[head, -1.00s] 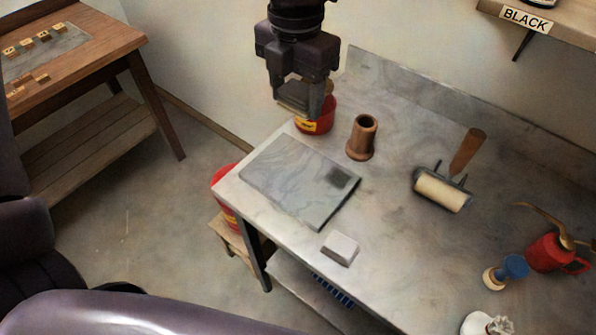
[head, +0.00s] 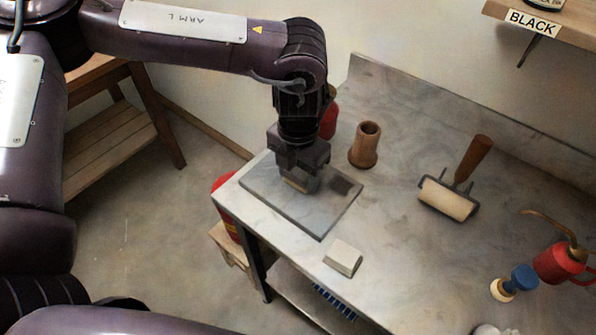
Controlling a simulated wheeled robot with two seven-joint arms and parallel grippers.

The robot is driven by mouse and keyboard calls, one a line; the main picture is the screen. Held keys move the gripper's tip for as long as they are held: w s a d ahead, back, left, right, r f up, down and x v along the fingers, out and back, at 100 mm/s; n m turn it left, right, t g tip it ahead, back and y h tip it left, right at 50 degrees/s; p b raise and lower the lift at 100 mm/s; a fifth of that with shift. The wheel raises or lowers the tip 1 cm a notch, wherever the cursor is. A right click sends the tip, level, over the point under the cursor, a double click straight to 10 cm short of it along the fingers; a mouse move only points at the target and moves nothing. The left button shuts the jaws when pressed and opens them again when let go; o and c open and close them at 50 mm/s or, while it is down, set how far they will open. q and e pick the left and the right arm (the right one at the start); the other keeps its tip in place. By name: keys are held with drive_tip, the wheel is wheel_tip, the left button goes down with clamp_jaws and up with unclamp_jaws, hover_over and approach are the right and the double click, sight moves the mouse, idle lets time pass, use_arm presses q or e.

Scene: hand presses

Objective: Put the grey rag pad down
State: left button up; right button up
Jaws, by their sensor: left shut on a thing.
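My left gripper (head: 299,181) is low over the grey stone slab (head: 328,215) on the bench, pointing down. It is shut on a small flat thing, which I take for the grey rag pad (head: 296,185). Only a tan-grey lower edge of it shows; the fingers hide the rest. The pad is at or just above the slab's surface; I cannot tell whether it touches. My right gripper is not in view.
A wooden pot (head: 365,145) stands behind the slab, with a red tin (head: 329,122) partly hidden by my arm. A pale block (head: 343,258) lies in front. A roller (head: 449,197), a blue-topped stamp (head: 515,283) and a red oil can (head: 560,262) are to the right. The bench middle is clear.

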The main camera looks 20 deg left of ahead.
sight(298, 172)
use_arm(q)
drive_tip(key=shift+f, duration=0.15)
drive_tip(key=o, duration=1)
drive_tip(key=shift+f, duration=0.1)
drive_tip(key=shift+r, duration=0.65)
wheel_tip(298, 172, up, 11)
drive_tip(key=shift+r, duration=0.1)
